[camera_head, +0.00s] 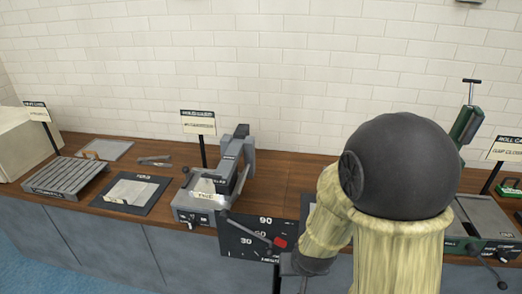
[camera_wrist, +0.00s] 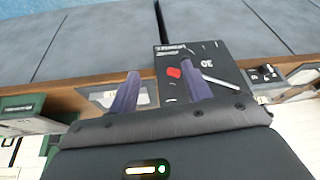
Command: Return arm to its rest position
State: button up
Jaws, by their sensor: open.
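My gripper (camera_wrist: 161,84) is open in the wrist view, with its two purple-grey fingers spread apart and nothing between them. It points at the front edge of the wooden counter, beside a dark angle board (camera_wrist: 188,56) with a red knob (camera_wrist: 173,72). In the head view my arm, with a dark round joint and pale yellowish sleeves, reaches over the right part of the counter and hides what lies behind it. The angle board (camera_head: 239,240), marked 90, 60 and 30, stands just left of my arm. My gripper's fingers cannot be made out in the head view.
The wooden counter (camera_head: 283,180) carries a grey bending machine (camera_head: 193,206), a dark mat (camera_head: 113,199) with a pale sheet, a slatted tray (camera_head: 68,178) and a grey-green roll machine (camera_head: 485,217). Signs stand on posts. A white brick wall (camera_head: 270,60) closes the back.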

jog(key=s+d+r+g+p, duration=0.1)
jog(key=s+d+r+g, duration=0.1)
jog(key=s+d+r, duration=0.3)
jog(key=v, duration=0.3)
jog(key=shift+s+d, duration=0.2)
jog(key=shift+d, duration=0.1)
jog(key=shift+o, duration=0.2)
jog(key=shift+r, duration=0.1)
jog(key=shift+c, duration=1.6)
